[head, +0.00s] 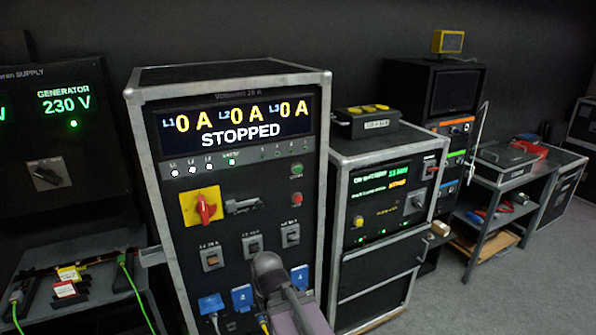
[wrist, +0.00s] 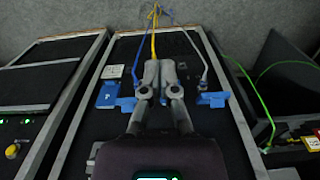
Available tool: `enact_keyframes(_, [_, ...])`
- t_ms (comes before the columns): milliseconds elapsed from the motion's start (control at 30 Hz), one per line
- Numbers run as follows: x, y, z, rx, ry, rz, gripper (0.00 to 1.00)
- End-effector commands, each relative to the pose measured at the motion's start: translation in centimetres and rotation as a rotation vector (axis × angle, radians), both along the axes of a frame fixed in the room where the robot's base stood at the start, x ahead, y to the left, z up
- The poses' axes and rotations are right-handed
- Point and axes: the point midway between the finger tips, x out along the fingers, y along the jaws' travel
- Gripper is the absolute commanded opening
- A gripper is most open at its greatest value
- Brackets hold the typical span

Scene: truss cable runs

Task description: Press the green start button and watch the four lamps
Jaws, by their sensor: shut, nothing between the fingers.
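The green start button (head: 296,169) sits on the right of the front panel of the tall rack (head: 243,189), above a red button (head: 296,199). A row of four small dim lamps (head: 284,153) lies above it, right of several lit white lamps (head: 192,169). The display (head: 236,127) reads STOPPED, with 0 A on three lines. My gripper (wrist: 160,68) is shut and empty in the wrist view, in front of the lower panel between blue sockets. In the head view my arm stands below the buttons, apart from them; the fingertips are not clear.
A red-on-yellow rotary switch (head: 203,207) and breakers (head: 252,244) share the panel. Blue connectors (head: 242,297) and cables, including a yellow one (wrist: 154,35), are near my gripper. Another rack (head: 384,197) stands right; a generator panel (head: 55,135) stands left. Grey floor is clear at right.

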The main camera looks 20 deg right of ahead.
Motion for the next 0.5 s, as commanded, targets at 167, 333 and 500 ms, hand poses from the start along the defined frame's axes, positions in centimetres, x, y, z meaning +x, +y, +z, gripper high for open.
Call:
enact_keyframes(167, [0.1,0.0,0.1,0.004,-0.001,-0.004,0.0])
enact_keyframes(333, [1.1,-0.3,0.9,0.045,-0.011,-0.041,0.0])
enact_keyframes(500, [3.4,-1.1,2.7,0.148,-0.035,-0.131,0.0])
